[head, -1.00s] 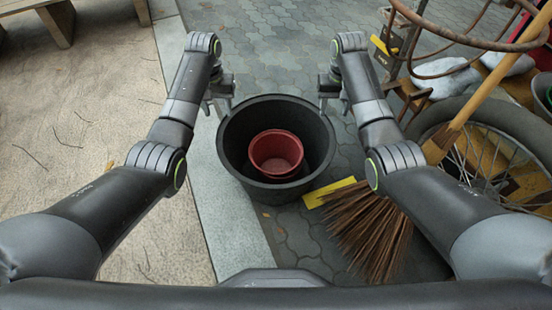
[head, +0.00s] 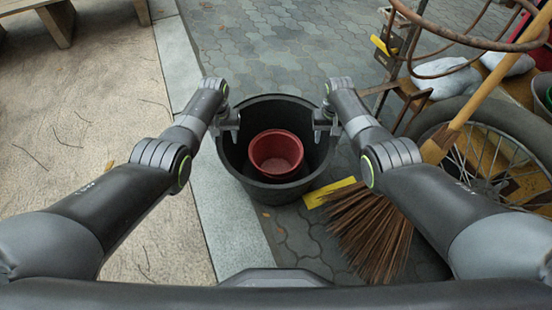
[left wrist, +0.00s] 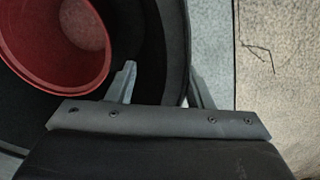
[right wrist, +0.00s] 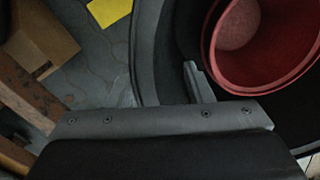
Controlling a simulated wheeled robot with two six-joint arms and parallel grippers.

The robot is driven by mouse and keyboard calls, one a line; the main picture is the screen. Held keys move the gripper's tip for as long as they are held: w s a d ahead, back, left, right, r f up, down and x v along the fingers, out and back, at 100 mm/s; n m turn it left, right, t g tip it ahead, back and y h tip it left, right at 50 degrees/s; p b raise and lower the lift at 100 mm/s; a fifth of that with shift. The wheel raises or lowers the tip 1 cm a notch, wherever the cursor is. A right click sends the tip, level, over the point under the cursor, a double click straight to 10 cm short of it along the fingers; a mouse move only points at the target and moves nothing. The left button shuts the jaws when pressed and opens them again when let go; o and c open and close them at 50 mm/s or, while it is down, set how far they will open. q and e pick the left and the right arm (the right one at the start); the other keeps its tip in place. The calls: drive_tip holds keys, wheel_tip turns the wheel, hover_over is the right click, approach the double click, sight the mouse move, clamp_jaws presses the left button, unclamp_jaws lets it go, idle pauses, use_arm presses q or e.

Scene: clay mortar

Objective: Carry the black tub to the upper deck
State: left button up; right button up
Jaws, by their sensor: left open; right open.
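The black tub (head: 232,160) stands on the paving in the middle of the head view. A smaller red pot (head: 277,154) sits inside it. My left gripper (head: 230,130) is open at the tub's left rim; in the left wrist view its fingers (left wrist: 163,85) lie on either side of the rim (left wrist: 180,50). My right gripper (head: 325,127) is open at the right rim. In the right wrist view one finger (right wrist: 196,80) is inside the tub wall (right wrist: 145,55); the outer finger is hard to make out. I cannot tell which surface is the upper deck.
A pale stone kerb (head: 225,215) and sandy ground (head: 100,110) lie left of the tub. A broom (head: 365,215) and yellow piece (head: 330,192) lie close at right. A spoked wheel (head: 500,155) and rusty metal frame (head: 450,60) stand further right. Paving beyond the tub is clear.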

use_arm(q)
clamp_jaws()
use_arm(e)
clamp_jaws()
